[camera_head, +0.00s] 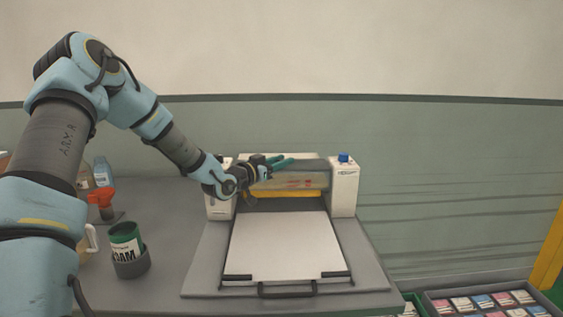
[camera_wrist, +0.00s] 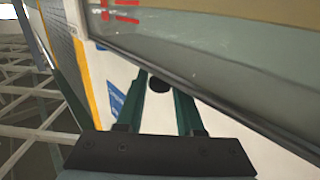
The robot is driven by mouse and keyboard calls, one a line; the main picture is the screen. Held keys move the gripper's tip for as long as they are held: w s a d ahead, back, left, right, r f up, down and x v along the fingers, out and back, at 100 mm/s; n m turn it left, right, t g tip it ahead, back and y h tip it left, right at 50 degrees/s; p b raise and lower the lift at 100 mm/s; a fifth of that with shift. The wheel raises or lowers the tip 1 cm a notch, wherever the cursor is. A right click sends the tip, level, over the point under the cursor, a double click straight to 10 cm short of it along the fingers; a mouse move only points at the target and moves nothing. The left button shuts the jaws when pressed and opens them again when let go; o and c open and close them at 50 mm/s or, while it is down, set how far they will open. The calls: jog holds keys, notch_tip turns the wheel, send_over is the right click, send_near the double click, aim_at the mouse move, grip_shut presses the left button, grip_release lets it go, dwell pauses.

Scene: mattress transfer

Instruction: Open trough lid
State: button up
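The machine (camera_head: 345,190) has white side housings and stands at the back of the table. Its trough lid (camera_head: 305,178), a grey see-through panel with red marks, spans between the housings above a yellow part. In the wrist view the lid (camera_wrist: 225,70) crosses diagonally, its dark edge in front of the right finger's tip. My gripper (camera_head: 284,161) is at the lid's upper left, its teal fingers pointing right. In the wrist view my gripper (camera_wrist: 160,84) has its fingers apart. A black round knob (camera_wrist: 158,85) shows between the fingertips; I cannot tell whether they touch it or the lid.
A white board (camera_head: 285,245) with a black front handle (camera_head: 287,291) lies before the machine. A green can (camera_head: 125,237) in a grey holder and bottles (camera_head: 102,172) stand at left. A crate (camera_head: 430,304) of small packets is at lower right.

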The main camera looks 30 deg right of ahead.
grip_shut()
dwell(1.0)
